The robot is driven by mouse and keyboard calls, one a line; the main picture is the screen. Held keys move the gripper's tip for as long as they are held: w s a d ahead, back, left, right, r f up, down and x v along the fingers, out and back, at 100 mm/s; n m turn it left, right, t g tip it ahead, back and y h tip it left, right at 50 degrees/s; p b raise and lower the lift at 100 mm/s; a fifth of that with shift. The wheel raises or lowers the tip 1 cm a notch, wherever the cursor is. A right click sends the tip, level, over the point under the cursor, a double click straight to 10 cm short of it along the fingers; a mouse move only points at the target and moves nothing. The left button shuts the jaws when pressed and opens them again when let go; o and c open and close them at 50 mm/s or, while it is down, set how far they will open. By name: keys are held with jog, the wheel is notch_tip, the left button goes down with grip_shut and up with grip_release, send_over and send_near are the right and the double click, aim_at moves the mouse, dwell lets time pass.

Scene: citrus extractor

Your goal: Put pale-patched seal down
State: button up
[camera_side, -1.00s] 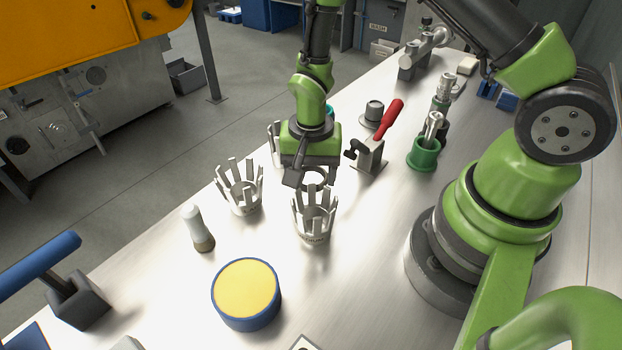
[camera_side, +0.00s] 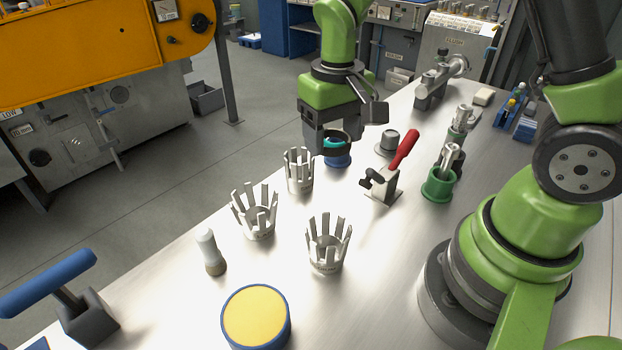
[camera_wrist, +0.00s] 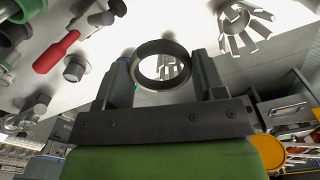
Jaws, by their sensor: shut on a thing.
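My gripper (camera_side: 333,145) is shut on a dark ring-shaped seal (camera_wrist: 141,66), which sits between the two fingers in the wrist view. I cannot make out a pale patch on it. In the side view the seal (camera_side: 322,147) is partly hidden by the fingers and overlaps a small blue holder (camera_side: 340,161) with a teal top. I cannot tell whether it touches that holder. Through the ring, the wrist view shows a silver pronged cup.
Three silver pronged cups (camera_side: 327,261) stand on the metal bench, left and front of my gripper. A red-handled clamp (camera_side: 382,186) and a green cup (camera_side: 437,185) stand to the right. A blue-rimmed yellow disc (camera_side: 255,317) and a pale-topped peg (camera_side: 209,251) are nearer.

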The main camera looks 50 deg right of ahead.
jog(key=r+n, duration=0.2)
jog(key=n, duration=0.1)
jog(key=shift+s+d+r+n, duration=0.2)
jog(key=shift+d+r+n, duration=0.05)
jog(key=shift+d+n, duration=0.05)
jog(key=d+f, duration=0.3)
jog(key=f, duration=0.1)
jog(key=d+f+m, duration=0.1)
jog(key=d+f, duration=0.3)
jog(key=d+f+m, duration=0.1)
jog(key=d+f, duration=0.2)
jog(key=f, duration=0.1)
jog(key=shift+w+d+f, duration=0.1)
jog(key=shift+d+f, duration=0.1)
jog(key=shift+f, duration=2.65)
jog(key=shift+f, duration=0.15)
jog(key=o, duration=1)
